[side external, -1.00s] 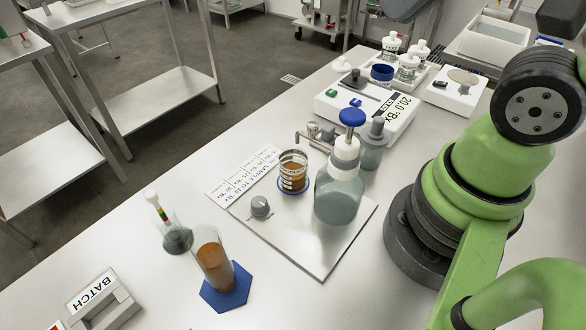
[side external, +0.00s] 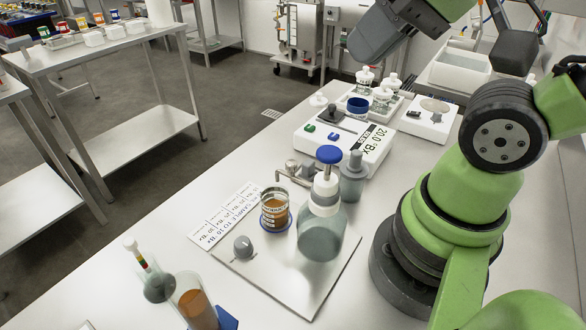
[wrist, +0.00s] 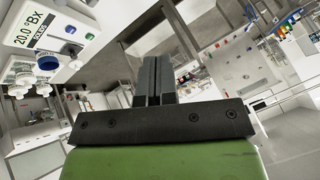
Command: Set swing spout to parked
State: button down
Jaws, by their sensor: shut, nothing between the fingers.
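The swing spout (side external: 293,179) is a thin metal arm in the side external view. It points left from a metal fitting behind the blue-topped pump bottle (side external: 322,232), with its tip close to the sample jar (side external: 275,209). The jar holds amber liquid and stands on a blue ring on the metal plate (side external: 290,272). My gripper (side external: 362,47) is high at the top of the side external view, well above and behind the spout, apart from everything. In the wrist view its dark fingers (wrist: 152,80) are together and empty. The spout cannot be made out there.
A grey knob (side external: 243,246) is on the plate. A cylinder of amber liquid (side external: 196,306) and a flask (side external: 158,285) stand front left. The bench's left edge is clear.

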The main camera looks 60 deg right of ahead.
jog(key=c, duration=1.8)
grip_release()
jog(key=shift+c, duration=0.2)
jog(key=o, duration=0.4)
jog(key=shift+c, duration=0.2)
jog(key=o, duration=0.3)
jog(key=shift+w+g, duration=0.25)
jog(key=shift+g, duration=0.05)
jog(key=shift+o, duration=0.6)
jog(key=w+g, duration=0.1)
jog(key=w+f+m+g, duration=0.1)
jog(key=w+g, duration=0.1)
jog(key=w+m+g, duration=0.1)
jog(key=w, duration=0.1)
jog(key=shift+w+f+g, duration=0.2)
jog(key=shift+f+g, duration=0.15)
jog(key=shift+g, duration=0.05)
jog(key=m+g+y, duration=0.1)
jog(key=m+g, duration=0.2)
jog(key=g, duration=0.2)
send_near(291, 162)
jog(key=x, duration=0.8)
jog(key=shift+f, duration=0.35)
